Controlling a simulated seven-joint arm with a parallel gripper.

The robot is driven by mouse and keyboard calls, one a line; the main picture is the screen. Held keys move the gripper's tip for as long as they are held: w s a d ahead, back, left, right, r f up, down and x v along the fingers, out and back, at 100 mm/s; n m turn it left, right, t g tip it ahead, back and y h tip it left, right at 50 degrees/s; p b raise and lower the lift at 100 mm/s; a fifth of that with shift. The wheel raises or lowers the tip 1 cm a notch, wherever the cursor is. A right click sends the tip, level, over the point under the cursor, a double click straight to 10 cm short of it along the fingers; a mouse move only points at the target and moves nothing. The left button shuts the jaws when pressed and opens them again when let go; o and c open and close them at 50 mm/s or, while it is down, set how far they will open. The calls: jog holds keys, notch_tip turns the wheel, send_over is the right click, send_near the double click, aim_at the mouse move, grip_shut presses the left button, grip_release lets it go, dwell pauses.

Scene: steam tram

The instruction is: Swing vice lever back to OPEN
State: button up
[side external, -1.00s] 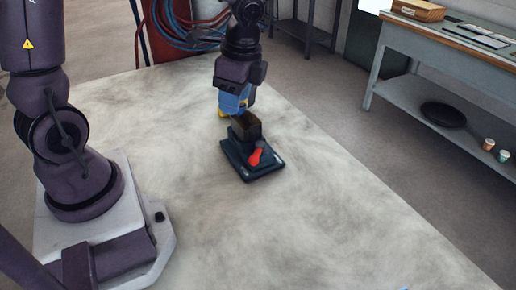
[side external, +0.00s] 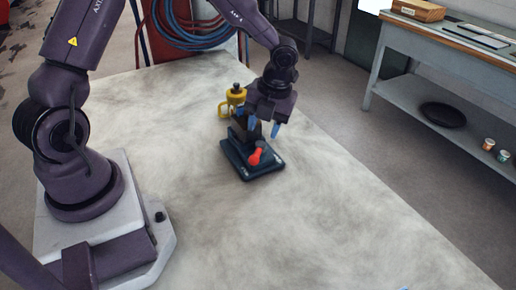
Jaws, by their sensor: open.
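The vice (side external: 250,163) is a dark block on a flat base in the middle of the table. Its red lever (side external: 256,153) shows on the near side, with the rounded red end low and toward the viewer. Lettering on the base is too small to read. My gripper (side external: 263,130) is open and empty, with two blue fingers pointing down. It hangs just above and behind the red lever, and the fingers look apart from it. My gripper hides part of the vice's upper back.
A yellow can with a handle and dark top (side external: 233,100) stands right behind the vice. The pale table (side external: 340,210) is clear around them. A grey workbench (side external: 450,60) stands beyond the table at the right.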

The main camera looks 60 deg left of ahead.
aim_at(258, 152)
jog(key=f, duration=0.5)
jog(key=s+a+f, duration=0.1)
jog(key=f, duration=0.1)
jog(key=shift+f, duration=0.25)
jog(key=c, duration=0.7)
